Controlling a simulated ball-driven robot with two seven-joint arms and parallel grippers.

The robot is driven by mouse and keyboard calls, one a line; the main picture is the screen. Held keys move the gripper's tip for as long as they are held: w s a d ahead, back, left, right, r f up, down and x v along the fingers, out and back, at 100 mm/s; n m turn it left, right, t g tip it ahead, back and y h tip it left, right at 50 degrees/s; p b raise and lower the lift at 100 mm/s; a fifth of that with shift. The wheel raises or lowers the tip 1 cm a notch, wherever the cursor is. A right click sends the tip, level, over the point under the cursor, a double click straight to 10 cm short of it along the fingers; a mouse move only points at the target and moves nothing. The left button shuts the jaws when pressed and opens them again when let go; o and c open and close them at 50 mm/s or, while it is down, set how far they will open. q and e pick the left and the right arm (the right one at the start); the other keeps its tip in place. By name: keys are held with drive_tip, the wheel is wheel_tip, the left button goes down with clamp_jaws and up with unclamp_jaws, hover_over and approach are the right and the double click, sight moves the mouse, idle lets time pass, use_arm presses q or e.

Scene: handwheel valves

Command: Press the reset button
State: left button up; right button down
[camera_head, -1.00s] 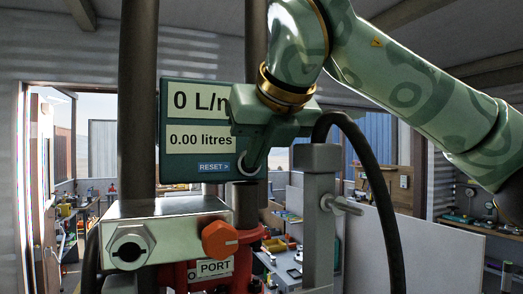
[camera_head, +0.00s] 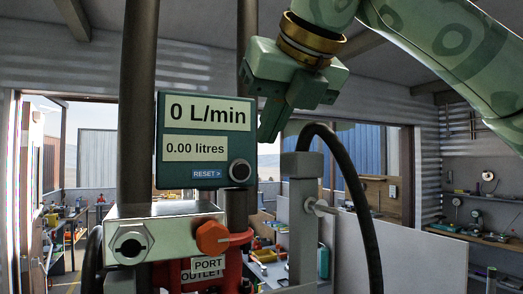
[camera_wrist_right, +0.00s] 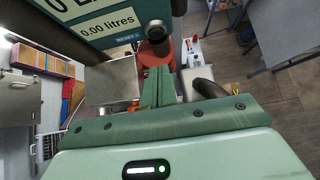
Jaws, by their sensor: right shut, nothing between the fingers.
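The flow meter (camera_head: 206,118) is a dark teal box whose display reads 0 L/min and 0.00 litres. A "RESET >" label near its bottom points to a round dark reset button (camera_head: 239,172) with a pale ring at the lower right corner. The button also shows in the right wrist view (camera_wrist_right: 156,36), just beyond the fingertips. My right gripper (camera_head: 267,137) is shut and empty, pointing down to the right of the meter and above the button's height. A gap shows between its fingertips and the button in the head view. My left gripper is not in view.
A red-orange knob (camera_head: 212,237) and a steel block with a hex fitting (camera_head: 131,244) sit below the meter. Dark vertical pipes (camera_head: 138,100) stand behind. A grey post (camera_head: 302,210) with a black hose (camera_head: 357,200) stands at right, close below my gripper.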

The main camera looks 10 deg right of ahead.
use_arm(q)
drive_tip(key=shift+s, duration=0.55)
use_arm(e)
drive_tip(key=v, duration=0.3)
drive_tip(key=shift+s, duration=0.45)
drive_tip(key=shift+w, duration=0.2)
